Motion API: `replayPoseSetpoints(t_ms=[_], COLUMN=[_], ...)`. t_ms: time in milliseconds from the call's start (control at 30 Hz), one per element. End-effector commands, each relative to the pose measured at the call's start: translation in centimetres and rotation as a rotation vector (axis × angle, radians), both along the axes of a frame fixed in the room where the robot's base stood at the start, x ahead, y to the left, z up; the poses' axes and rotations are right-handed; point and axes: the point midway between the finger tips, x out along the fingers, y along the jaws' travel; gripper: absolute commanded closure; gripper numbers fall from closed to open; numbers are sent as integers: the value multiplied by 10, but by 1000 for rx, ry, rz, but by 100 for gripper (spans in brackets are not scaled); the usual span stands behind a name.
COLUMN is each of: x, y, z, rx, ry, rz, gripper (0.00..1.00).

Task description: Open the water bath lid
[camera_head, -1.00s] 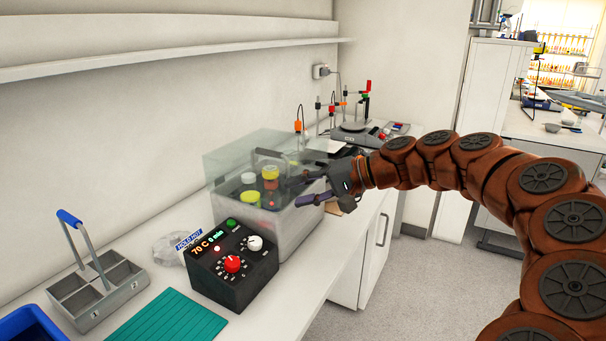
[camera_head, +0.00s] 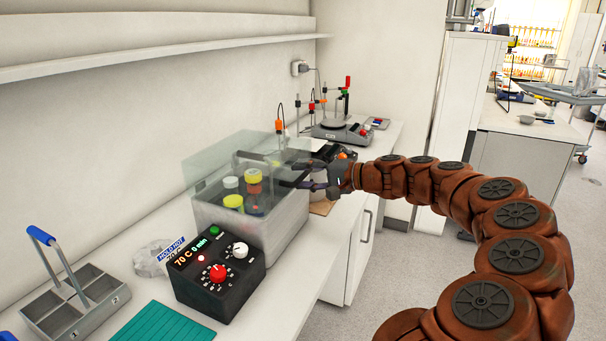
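The water bath (camera_head: 278,237) is a grey tank on the bench with a black control box (camera_head: 218,273) in front, its display reading 70 C and 0 min. Its clear lid (camera_head: 215,160) sits over the tank and looks closed. Bottles with white and yellow caps (camera_head: 234,202) show through it. The dark lid handle (camera_head: 258,158) is on top, partly blurred by the clear plastic. My gripper (camera_head: 284,175) is at the lid's right side, its two fingers apart and pointing left towards the handle. I cannot tell whether the fingertips touch the lid or handle.
A grey divided carrier (camera_head: 72,318) with a blue handle and a teal mat (camera_head: 155,328) lie at the front left. A stirrer with a stand (camera_head: 335,132) is behind the bath. A wall shelf (camera_head: 150,55) runs above. Open floor is at the right.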

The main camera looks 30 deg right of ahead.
Motion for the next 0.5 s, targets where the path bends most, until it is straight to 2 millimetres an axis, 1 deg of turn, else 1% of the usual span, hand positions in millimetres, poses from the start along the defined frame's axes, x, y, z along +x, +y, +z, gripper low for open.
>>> replayPoseSetpoints(t_ms=[100,333,367,500], x=[3,3,3,3], y=[2,1,1,1], z=[-1,-1,-1,-1], rx=[1,0,0,0], ry=[1,0,0,0], rz=[0,-2,-2,-2], gripper=[61,61,63,77])
